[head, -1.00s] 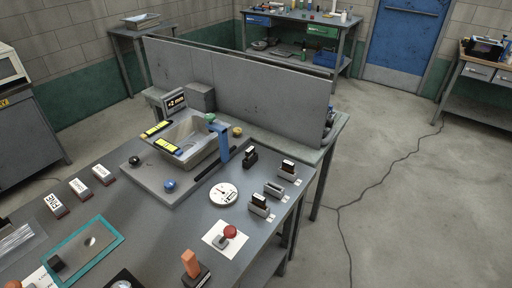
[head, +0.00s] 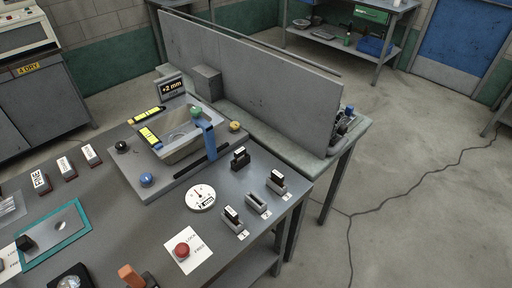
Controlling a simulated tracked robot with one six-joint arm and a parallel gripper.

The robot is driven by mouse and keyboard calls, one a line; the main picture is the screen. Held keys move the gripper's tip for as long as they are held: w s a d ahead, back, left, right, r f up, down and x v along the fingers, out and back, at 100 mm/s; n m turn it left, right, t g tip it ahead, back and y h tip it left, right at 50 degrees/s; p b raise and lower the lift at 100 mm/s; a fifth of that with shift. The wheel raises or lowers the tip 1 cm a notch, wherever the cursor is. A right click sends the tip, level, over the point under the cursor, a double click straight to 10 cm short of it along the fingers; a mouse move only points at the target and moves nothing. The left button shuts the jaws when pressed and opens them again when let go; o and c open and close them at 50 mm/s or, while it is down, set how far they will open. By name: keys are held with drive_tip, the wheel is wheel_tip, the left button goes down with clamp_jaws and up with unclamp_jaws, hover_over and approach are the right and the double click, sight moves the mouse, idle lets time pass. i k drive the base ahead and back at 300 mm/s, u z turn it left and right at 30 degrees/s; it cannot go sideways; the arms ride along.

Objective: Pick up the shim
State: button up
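Small black blocks with white tops, which may be shims, stand in grey holders at the bench's right edge: one at the right (head: 276,180) and one at the front (head: 231,216). The holder between them (head: 257,204) looks empty. A similar black block (head: 240,157) stands farther back, beside the sink fixture. Which one is the shim I cannot tell for sure; the labels are too small to read. My gripper is not in view.
A tilted metal sink (head: 182,142) with yellow-black strips and a blue upright (head: 209,139) sits on a plate. A "+2 mm" display (head: 173,87) stands behind. A dial gauge (head: 201,197) and red knob (head: 181,250) are nearby. A grey panel (head: 250,80) rises behind the bench.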

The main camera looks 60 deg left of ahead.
sight(239, 155)
drive_tip(key=i, duration=2.3)
drive_tip(key=u, duration=3)
